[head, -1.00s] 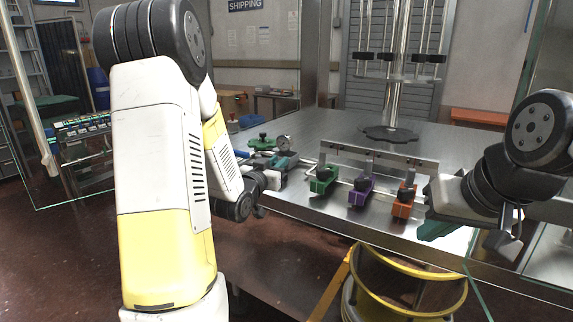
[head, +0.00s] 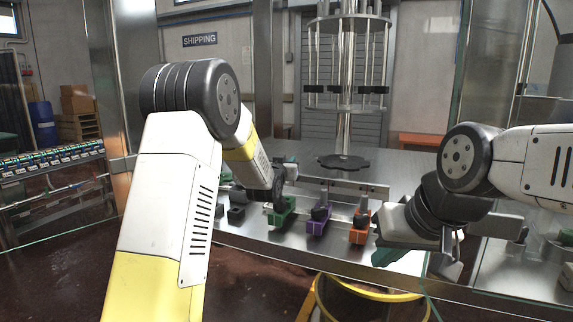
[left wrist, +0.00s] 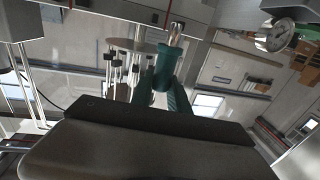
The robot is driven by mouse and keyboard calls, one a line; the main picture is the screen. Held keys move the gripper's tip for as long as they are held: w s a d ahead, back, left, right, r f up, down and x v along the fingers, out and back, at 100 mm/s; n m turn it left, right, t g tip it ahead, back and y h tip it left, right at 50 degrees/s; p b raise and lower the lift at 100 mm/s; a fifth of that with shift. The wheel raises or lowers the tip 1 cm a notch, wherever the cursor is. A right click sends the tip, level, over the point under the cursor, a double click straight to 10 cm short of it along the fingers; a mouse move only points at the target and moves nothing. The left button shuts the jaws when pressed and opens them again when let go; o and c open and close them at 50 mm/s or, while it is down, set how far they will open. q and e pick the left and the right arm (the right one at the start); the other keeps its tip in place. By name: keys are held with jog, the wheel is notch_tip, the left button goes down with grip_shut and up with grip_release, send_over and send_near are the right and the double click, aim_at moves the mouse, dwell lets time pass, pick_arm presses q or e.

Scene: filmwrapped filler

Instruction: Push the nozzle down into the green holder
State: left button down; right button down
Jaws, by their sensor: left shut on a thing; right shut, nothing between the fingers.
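My left gripper's teal fingers (left wrist: 168,80) are shut on a small shiny metal nozzle (left wrist: 177,32) in the left wrist view. In the head view the left gripper (head: 287,168) is mostly hidden by my own wrist, just above and behind the green holder (head: 281,217). The green holder is at the left of a row on the steel table's front part. I cannot tell whether the nozzle touches it. My right gripper (head: 386,257) is shut and empty, low at the table's front edge, right of the orange holder (head: 360,228).
A purple holder (head: 317,221) stands between the green and orange ones, with a metal rail (head: 345,187) behind them. A yellow-rimmed drum (head: 372,295) stands below the table front. A filler column (head: 345,130) rises behind.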

pick_arm(q)
jog(key=shift+f, duration=3.95)
jog(key=shift+f, duration=0.35)
jog(key=c, duration=1.2)
grip_release()
